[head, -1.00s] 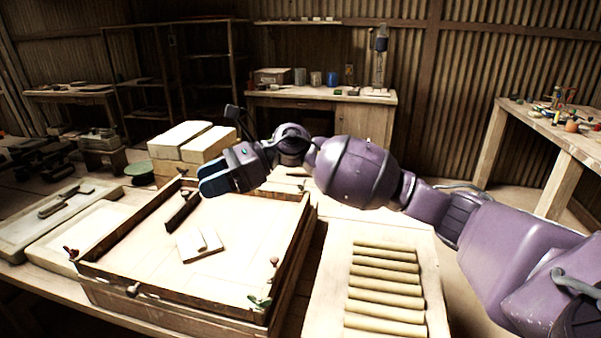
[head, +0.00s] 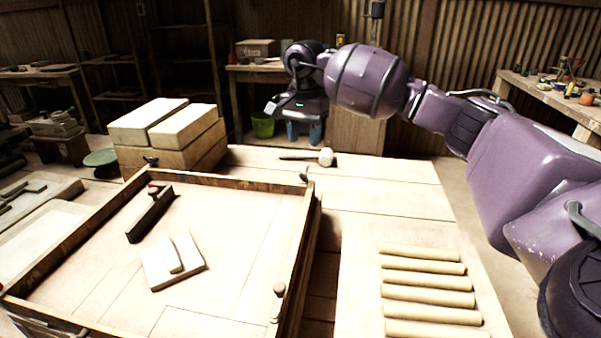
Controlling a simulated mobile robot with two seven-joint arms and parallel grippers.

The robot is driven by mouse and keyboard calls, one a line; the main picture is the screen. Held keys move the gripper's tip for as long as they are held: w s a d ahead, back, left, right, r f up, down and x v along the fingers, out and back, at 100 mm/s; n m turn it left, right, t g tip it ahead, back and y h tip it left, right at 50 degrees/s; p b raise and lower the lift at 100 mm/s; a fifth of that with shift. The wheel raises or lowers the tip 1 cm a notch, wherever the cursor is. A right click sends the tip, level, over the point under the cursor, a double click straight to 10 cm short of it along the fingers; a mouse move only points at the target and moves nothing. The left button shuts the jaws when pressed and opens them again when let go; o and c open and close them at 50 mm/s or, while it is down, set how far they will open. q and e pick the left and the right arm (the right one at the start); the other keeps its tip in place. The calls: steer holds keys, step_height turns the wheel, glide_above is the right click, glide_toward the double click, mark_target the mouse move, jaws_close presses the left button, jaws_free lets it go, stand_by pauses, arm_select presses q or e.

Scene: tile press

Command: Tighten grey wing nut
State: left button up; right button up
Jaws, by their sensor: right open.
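A large wooden frame (head: 250,183) lies on the bench. A small dark grey wing nut (head: 305,174) stands at its back right corner. A second small dark wing nut (head: 151,161) stands at its back left corner. Both look nearly the same dark shade, so I cannot tell surely which one is called grey. My right gripper (head: 303,132) is open and empty, its blue-tipped fingers pointing down. In the picture it is above the back right corner, apart from both nuts. My left gripper is not in view.
A pale-headed mallet (head: 326,157) lies on the bench behind the frame. Stacked blocks (head: 170,138) stand behind the back left corner. Pale rollers (head: 428,295) lie at right.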

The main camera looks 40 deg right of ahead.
mark_target(304, 175)
step_height(304, 175, down, 10)
steer(key=shift+r+b, duration=0.2)
steer(key=shift+b, duration=0.4)
jaws_close()
